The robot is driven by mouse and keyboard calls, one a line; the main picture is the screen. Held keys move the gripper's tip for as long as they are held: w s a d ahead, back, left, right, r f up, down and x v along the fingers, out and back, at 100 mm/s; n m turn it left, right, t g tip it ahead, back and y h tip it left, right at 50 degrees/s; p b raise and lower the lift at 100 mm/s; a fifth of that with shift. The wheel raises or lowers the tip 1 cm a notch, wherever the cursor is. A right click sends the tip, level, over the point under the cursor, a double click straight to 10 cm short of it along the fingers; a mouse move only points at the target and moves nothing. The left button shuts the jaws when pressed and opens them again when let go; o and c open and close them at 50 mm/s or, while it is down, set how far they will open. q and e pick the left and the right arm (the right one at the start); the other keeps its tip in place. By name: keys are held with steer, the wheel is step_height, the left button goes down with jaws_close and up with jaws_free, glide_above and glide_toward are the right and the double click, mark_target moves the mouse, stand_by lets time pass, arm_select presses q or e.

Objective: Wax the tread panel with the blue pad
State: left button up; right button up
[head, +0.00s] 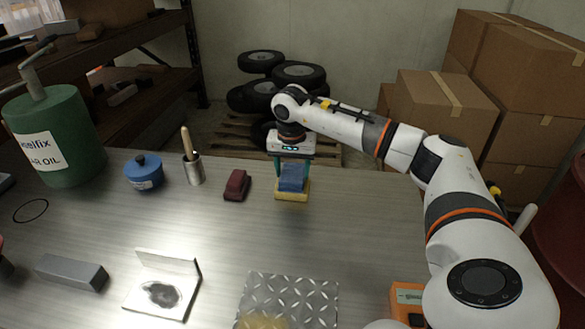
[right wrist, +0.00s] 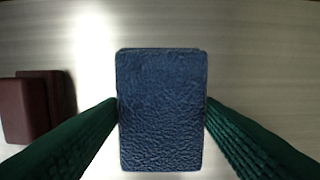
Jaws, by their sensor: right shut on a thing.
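The blue pad (head: 292,178) has a textured blue top and a yellow lower part. It is held between the fingers of my right gripper (head: 292,172), at or just above the back of the metal table; I cannot tell if it touches. In the right wrist view the blue pad (right wrist: 161,112) sits upright between the two green fingers. The tread panel (head: 308,290) is a silver diamond-plate sheet at the front middle of the table, with a yellowish patch (head: 262,322) at its front edge, cut off by the frame. My left gripper is not in view.
A maroon pad (head: 237,185) lies just left of the blue pad. A tin cup (head: 194,170), blue pot (head: 144,172) and green oil can (head: 55,140) stand further left. An open case with a dark smear (head: 160,295) and a grey block (head: 72,272) lie front left. An orange device (head: 405,300) is front right.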

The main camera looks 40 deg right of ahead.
mark_target(292, 173)
steer(key=shift+f, duration=0.5)
stand_by(0.6)
steer(key=shift+f, duration=0.1)
stand_by(1.0)
step_height(292, 173, up, 7)
steer(key=p, duration=0.5)
stand_by(0.4)
stand_by(0.6)
